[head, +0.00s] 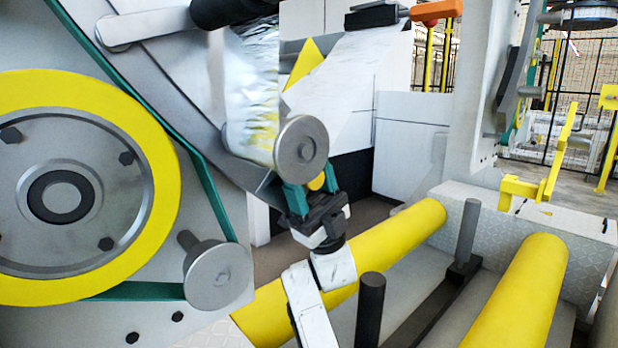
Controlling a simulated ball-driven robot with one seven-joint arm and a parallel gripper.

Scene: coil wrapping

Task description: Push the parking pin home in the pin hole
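My gripper (311,188) is at the middle of the head view, just below a round grey roller end (301,143) on the machine's slanted arm. Its two teal fingers stand apart, with a small yellow rounded piece (316,183) filling the gap between them. This piece looks like the head of the parking pin, and the fingers appear shut on it. The pin's shaft and the pin hole are hidden behind the fingers and the roller end, so I cannot see how deep the pin sits.
A large yellow-rimmed wheel (150,190) and a grey pulley (218,277) with a green belt are at left. Clear film hangs above the roller end.

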